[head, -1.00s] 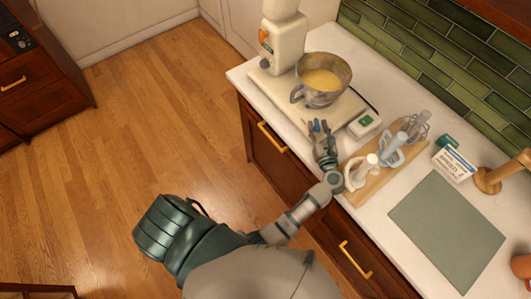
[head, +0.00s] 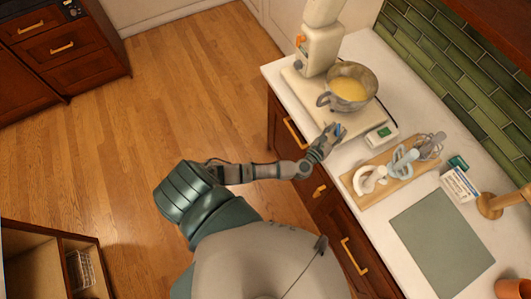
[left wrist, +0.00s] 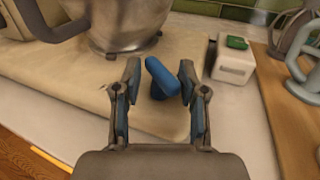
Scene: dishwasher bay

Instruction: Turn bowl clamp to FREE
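The bowl clamp appears as a blue lever (left wrist: 162,76) on the front of the cream mixer base (left wrist: 75,72). Its top bar lies slanted, and no FREE marking can be read. My left gripper (left wrist: 160,88) is open, with one finger on each side of the lever and a gap visible on both sides. In the head view my left gripper (head: 334,135) is at the front edge of the base, largely covering the lever. The metal bowl (head: 372,84) holds yellow batter and sits on the base under the mixer head. My right gripper is not in view.
A small white box with a green display (head: 381,134) sits right of the gripper. A wooden board (head: 362,200) with several mixer attachments lies further right, near a grey-green mat (head: 440,245). Drawers with brass handles (head: 294,133) are below the counter edge.

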